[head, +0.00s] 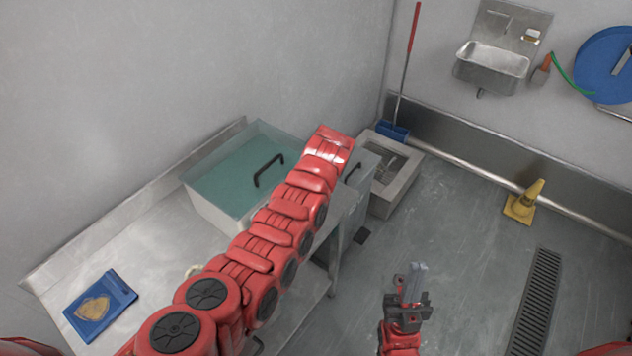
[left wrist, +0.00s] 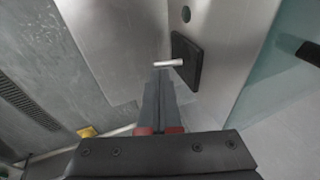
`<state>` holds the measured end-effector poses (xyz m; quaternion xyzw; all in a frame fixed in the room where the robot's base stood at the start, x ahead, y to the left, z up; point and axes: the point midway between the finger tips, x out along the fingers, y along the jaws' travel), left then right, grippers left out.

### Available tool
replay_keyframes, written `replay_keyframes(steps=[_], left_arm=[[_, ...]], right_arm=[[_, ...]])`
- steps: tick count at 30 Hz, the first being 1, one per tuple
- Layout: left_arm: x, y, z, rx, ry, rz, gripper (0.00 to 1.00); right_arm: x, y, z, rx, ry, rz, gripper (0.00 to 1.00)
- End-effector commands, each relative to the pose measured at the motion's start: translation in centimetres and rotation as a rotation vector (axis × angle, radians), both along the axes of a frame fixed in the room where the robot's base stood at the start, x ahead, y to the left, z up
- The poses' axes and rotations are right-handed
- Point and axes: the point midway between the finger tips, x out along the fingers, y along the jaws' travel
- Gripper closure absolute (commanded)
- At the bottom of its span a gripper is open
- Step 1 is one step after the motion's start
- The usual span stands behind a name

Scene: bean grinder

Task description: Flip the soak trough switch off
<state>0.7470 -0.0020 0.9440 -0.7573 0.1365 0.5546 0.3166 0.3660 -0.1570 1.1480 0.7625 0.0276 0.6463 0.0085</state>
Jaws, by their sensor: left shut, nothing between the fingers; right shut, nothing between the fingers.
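The soak trough (head: 215,210) is a metal tub with a teal top and a black handle, on the steel table at left. In the left wrist view, a switch with a silver lever (left wrist: 168,63) sticks out from a black plate (left wrist: 186,65) on a metal wall. In the head view my left arm hides the switch. My right gripper (head: 415,270) is shut and empty over the floor.
The steel table (head: 135,255) holds a blue tray (head: 118,287). A floor basin (head: 403,180) stands beyond the trough, with a mop (head: 408,75) behind it. A wall sink (head: 492,65), yellow cone (head: 525,200) and floor drain (head: 537,305) are at right. The floor between is clear.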

Motion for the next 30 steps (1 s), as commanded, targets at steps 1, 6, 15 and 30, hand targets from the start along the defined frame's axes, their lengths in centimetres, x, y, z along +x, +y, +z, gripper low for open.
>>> replay_keyframes(steps=[1, 6, 15, 30], left_arm=[[0.1, 0.2, -0.3, -0.003, 0.001, 0.005, 1.0], [0.0, 0.1, -0.2, -0.003, 0.002, 0.004, 1.0], [0.2, 0.3, -0.1, -0.004, 0.001, 0.004, 1.0], [0.8, 1.2, 0.4, -0.006, 0.002, 0.004, 1.0]], right_arm=[[0.0, 0.0, -0.5, 0.0, 0.0, 0.0, 1.0], [0.0, 0.0, -0.6, 0.0, 0.0, 0.0, 1.0], [0.0, 0.0, -0.7, 0.0, 0.0, 0.0, 1.0], [0.0, 0.0, -0.9, 0.0, 0.0, 0.0, 1.0]])
